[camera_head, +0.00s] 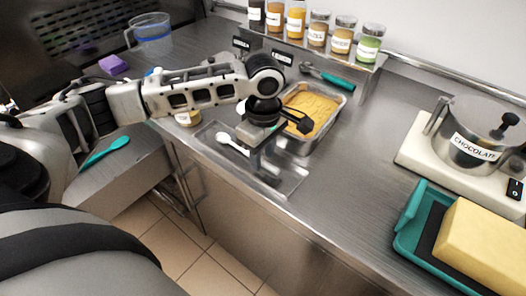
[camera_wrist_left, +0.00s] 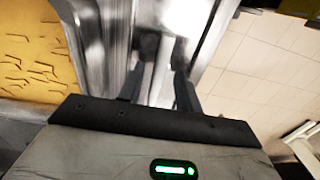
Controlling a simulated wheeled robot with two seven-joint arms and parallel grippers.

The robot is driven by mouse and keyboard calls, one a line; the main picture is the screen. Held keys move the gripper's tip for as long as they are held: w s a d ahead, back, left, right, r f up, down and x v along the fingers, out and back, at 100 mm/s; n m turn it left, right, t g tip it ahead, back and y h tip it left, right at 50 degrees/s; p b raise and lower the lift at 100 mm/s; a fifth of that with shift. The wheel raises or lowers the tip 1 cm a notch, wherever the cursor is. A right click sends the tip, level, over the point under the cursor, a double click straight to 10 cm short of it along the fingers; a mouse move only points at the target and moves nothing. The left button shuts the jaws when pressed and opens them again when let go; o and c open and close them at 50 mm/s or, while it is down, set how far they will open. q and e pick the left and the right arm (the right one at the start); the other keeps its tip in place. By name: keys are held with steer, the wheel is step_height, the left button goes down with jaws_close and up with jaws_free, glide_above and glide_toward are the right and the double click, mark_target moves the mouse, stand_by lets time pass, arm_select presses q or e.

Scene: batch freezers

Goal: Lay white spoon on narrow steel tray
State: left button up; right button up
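The narrow steel tray (camera_head: 291,181) lies near the front edge of the steel counter. The white spoon (camera_head: 226,139) lies at a slant over the tray's left part, its bowl end up-left and its handle running toward my left gripper. My left gripper (camera_head: 277,150) is above the tray, pointing down, with its fingers apart. In the left wrist view the fingers (camera_wrist_left: 160,88) point at blurred steel and a small white patch. The gripper hides part of the tray, and I cannot tell whether a finger touches the handle. My right gripper is out of view.
A steel pan of yellow food (camera_head: 312,108) stands just behind the tray. A turquoise-handled scoop (camera_head: 328,77) and a row of labelled jars (camera_head: 318,30) are at the back. A chocolate pot (camera_head: 478,140) and a teal tray (camera_head: 408,222) with a yellow block are right. Counter between is clear.

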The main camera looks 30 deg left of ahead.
arm_select(q)
step_height(320, 180, up, 12)
steer(key=shift+r, duration=0.2)
stand_by(0.4)
stand_by(0.5)
